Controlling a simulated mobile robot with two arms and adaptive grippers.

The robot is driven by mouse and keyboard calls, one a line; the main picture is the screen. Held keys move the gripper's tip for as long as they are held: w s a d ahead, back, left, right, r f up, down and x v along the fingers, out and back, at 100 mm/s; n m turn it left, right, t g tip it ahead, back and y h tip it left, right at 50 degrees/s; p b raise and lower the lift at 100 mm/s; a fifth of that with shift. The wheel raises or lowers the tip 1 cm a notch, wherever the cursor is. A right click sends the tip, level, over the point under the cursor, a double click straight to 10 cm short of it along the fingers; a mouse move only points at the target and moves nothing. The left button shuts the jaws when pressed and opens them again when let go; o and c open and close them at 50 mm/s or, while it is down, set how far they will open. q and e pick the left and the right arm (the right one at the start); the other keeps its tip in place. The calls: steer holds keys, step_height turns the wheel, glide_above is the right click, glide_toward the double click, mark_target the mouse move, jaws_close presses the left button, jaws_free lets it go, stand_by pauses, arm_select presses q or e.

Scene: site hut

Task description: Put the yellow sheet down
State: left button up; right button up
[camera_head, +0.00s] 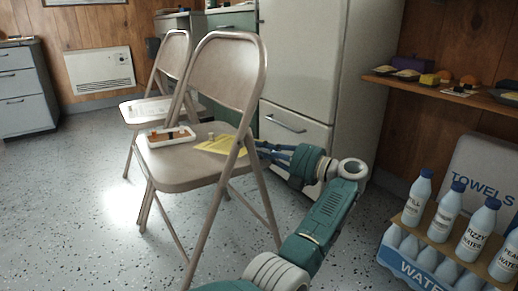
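The yellow sheet (216,147) lies on the seat of the nearer beige folding chair (178,172), at the seat's right side. A small pale yellow object stands on or by its far edge. Whether the fingers touch or grip the sheet is hidden. My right gripper is not in view.
A white tray (166,143) with small items sits on the same seat, left of the sheet. A second folding chair (134,109) stands behind, with papers on it. A fridge (308,60) is behind. A wall shelf (450,92) and a bottle crate (408,272) are at right.

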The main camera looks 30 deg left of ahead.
arm_select(q)
steer(key=shift+f, duration=0.1)
steer(key=shift+r, duration=0.3)
steer(key=d+p, duration=0.5)
steer(key=d, duration=0.7)
steer(key=shift+r, duration=0.3)
